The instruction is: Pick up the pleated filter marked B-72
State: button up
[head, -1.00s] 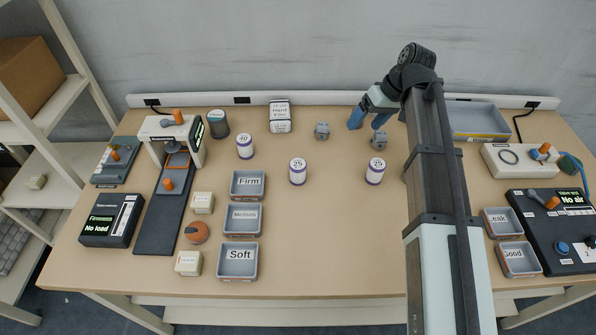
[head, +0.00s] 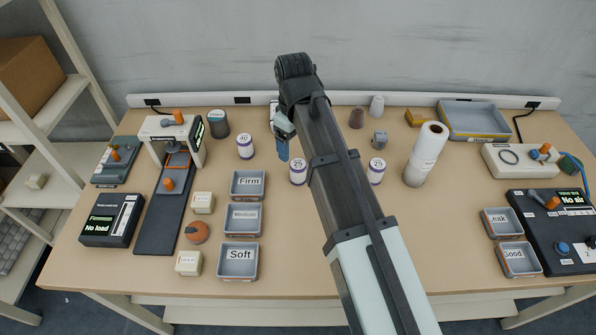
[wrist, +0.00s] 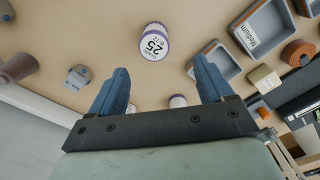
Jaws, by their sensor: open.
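Several white cylinders with purple bands stand upright on the table. One marked 25 (head: 298,171) is just right of and nearer than my gripper (head: 282,150); another marked 25 (head: 377,171) is right of my arm, and one marked 40 (head: 245,147) is to the left. In the wrist view a 25 cylinder (wrist: 153,44) shows beyond my open, empty fingers (wrist: 160,68), apart from them. Its smaller print seems to read B-72, but I cannot be sure. Another cylinder (wrist: 178,101) is partly hidden behind my gripper.
A grey block (head: 379,139), a brown cone (head: 356,118) and a tall white roll (head: 426,150) stand right of my arm. The Firm tray (head: 248,197) and two more trays are at left. My arm hides part of the table's middle.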

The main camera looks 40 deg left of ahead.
aim_at(295, 165)
notch_tip(295, 165, down, 7)
jog(key=shift+w+d+f, duration=0.1)
jog(key=shift+w+f, duration=0.15)
jog(key=shift+f, duration=1.1)
jog(key=shift+w+f, duration=0.2)
jog(key=shift+f, duration=1.15)
jog(key=shift+c, duration=0.2)
jog(key=c, duration=1.1)
jog(key=shift+r, duration=0.15)
